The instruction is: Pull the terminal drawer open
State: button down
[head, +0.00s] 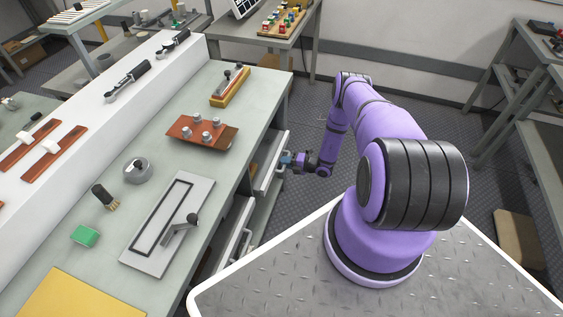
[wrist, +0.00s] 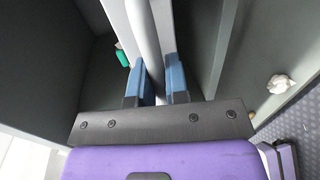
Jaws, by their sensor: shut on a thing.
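The terminal drawer (head: 268,172) shows in the head view under the right edge of the workbench, with its pale front standing out from the bench body. My gripper (head: 287,158) is at the front of this drawer. In the wrist view, the two blue fingers of my gripper (wrist: 163,80) are closed around a pale grey bar handle (wrist: 142,32). Left of the handle there is a dark space with a small green item (wrist: 122,56) in it. The drawer's full depth is hidden in both views.
A second drawer front (head: 236,247) shows lower and nearer under the bench. The workbench top (head: 235,130) holds a brown tray (head: 222,140) and a grey plate with a lever (head: 150,250). Open floor (head: 300,205) lies right of the drawer.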

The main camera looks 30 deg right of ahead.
jog(key=f+v, duration=0.2)
jog(key=v, duration=1.2)
jog(key=s+f+v, duration=0.1)
jog(key=f+v, duration=0.2)
jog(key=v, duration=1.1)
jog(key=shift+d+f, duration=0.2)
jog(key=shift+d, duration=0.05)
jog(key=shift+w, duration=0.1)
jog(key=c, duration=1.1)
grip_release()
jog(key=shift+c, duration=0.2)
jog(key=v, duration=1)
jog(key=shift+s+d, duration=0.2)
jog(key=shift+s, duration=0.1)
jog(key=shift+r, duration=0.15)
